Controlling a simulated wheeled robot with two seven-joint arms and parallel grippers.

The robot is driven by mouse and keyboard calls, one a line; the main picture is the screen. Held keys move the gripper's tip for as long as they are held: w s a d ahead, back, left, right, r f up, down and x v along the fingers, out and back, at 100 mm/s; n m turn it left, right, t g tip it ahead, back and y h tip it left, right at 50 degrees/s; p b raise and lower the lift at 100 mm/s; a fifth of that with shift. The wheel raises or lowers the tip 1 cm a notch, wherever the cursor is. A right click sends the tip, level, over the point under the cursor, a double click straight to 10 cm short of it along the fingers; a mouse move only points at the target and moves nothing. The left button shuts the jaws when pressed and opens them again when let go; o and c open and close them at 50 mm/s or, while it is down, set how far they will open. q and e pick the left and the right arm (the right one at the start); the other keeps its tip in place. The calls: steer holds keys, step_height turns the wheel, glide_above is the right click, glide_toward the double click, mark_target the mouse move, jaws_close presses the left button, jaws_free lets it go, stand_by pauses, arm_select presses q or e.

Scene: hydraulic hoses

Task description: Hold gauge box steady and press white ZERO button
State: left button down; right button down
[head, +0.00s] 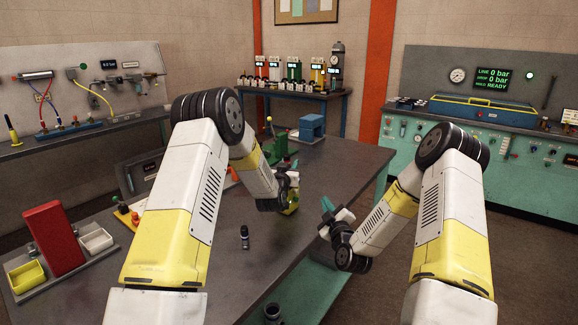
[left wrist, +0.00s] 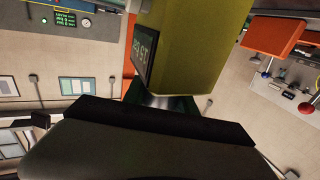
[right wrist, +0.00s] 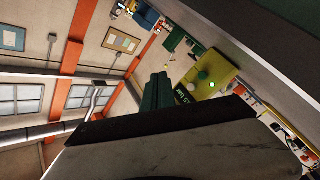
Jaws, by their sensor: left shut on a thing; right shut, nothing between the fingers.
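The yellow gauge box (head: 292,209) is held up by my left gripper (head: 288,190) above the table, near its right edge. In the left wrist view the box (left wrist: 187,50) fills the top middle, with its dark display (left wrist: 143,52) side-on; my left gripper is shut on it. In the right wrist view the box (right wrist: 222,72) shows its display (right wrist: 184,96) and a small round pale button (right wrist: 211,85). My right gripper (head: 337,212) is shut and empty, to the right of the box and apart from it. Its green fingers (right wrist: 158,92) point up beside the box.
A teal test bench (head: 470,160) stands at the right.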

mark_target(296, 191)
steer(key=shift+w+a+r, duration=0.1)
steer(key=shift+a+r, duration=0.05)
steer(key=shift+a, duration=0.35)
steer(key=shift+w+a, duration=0.75)
steer(key=shift+a, duration=0.3)
steer(key=shift+w+a, duration=0.8)
steer(key=shift+a, duration=0.3)
steer(key=shift+w+a, duration=0.75)
steer(key=shift+a, duration=0.3)
